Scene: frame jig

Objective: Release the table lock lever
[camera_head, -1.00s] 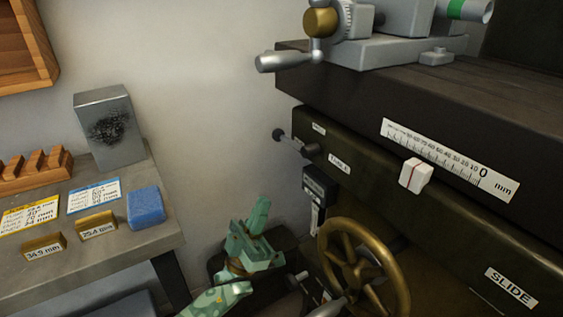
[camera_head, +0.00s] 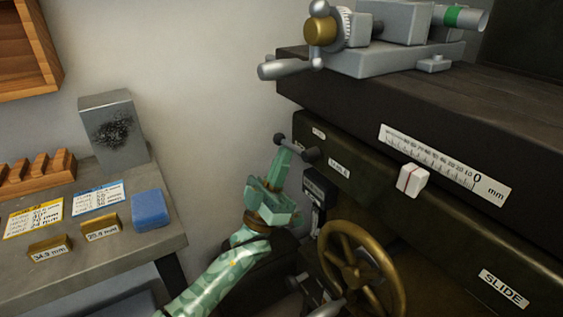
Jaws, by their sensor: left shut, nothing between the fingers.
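The table lock lever (camera_head: 296,146) is a short dark rod with a round knob at its left end. It sticks out from the front of the dark machine table, beside a small label reading TABLE (camera_head: 339,168). My left gripper (camera_head: 284,160) is green and shut, with nothing in it. Its fingertips point up and lie just below the lever in the picture. I cannot tell whether they touch it. My right gripper is not in view.
A brass handwheel (camera_head: 358,268) stands below the lever, with a dark switch box (camera_head: 315,188) above it. A white pointer (camera_head: 412,180) sits at the millimetre scale (camera_head: 447,166). A bench (camera_head: 100,245) with a blue block (camera_head: 150,209) is at left.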

